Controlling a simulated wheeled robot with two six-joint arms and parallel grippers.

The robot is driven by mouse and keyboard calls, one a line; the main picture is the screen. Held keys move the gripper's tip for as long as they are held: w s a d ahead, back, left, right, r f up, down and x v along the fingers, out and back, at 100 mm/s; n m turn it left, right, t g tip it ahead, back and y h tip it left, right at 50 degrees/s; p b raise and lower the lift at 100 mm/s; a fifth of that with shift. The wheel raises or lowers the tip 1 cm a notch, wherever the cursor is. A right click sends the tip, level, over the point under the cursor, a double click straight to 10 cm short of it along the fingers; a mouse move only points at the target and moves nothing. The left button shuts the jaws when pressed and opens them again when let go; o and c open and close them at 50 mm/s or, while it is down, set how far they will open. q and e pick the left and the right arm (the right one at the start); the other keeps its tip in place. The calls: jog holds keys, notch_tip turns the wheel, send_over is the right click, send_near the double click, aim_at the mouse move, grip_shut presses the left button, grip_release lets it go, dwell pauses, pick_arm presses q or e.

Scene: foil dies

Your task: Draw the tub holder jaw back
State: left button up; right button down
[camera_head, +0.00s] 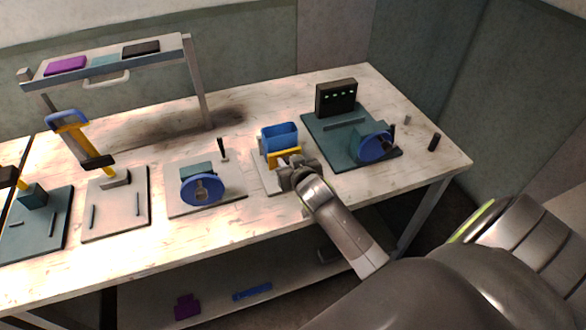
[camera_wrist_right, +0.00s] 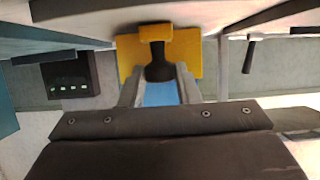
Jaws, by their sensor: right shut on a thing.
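A blue tub (camera_head: 279,136) stands on a pale base plate (camera_head: 262,181) near the middle right of the bench. The yellow tub holder jaw (camera_head: 285,154) is at the tub's near side. My right gripper (camera_head: 288,172) is at the jaw's front. In the right wrist view, my right gripper (camera_wrist_right: 160,90) is shut on the dark knob (camera_wrist_right: 158,62) of the yellow jaw (camera_wrist_right: 128,52). A strip of blue (camera_wrist_right: 160,95) shows between the fingers. Whether the jaw touches the tub is hidden by the gripper. My left gripper is not in view.
A teal plate (camera_head: 340,153) with a dark box with green lights (camera_head: 336,97) and a blue wheel (camera_head: 373,148) stands to the right. Another blue wheel station (camera_head: 202,190) stands left. A yellow-levered press (camera_head: 75,133) and raised shelf (camera_head: 110,60) are farther left.

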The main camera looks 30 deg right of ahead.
jog(key=shift+w+r, duration=0.1)
jog(key=shift+r, duration=0.05)
jog(key=c, duration=1.4)
grip_release()
jog(key=shift+c, duration=0.2)
jog(key=o, duration=0.3)
jog(key=shift+w, duration=0.15)
jog(key=shift+o, duration=0.2)
jog(key=shift+s, duration=0.45)
jog(key=b+v, duration=0.2)
jog(key=v, duration=1.4)
jog(key=shift+s+a, duration=0.2)
jog(key=shift+s, duration=0.05)
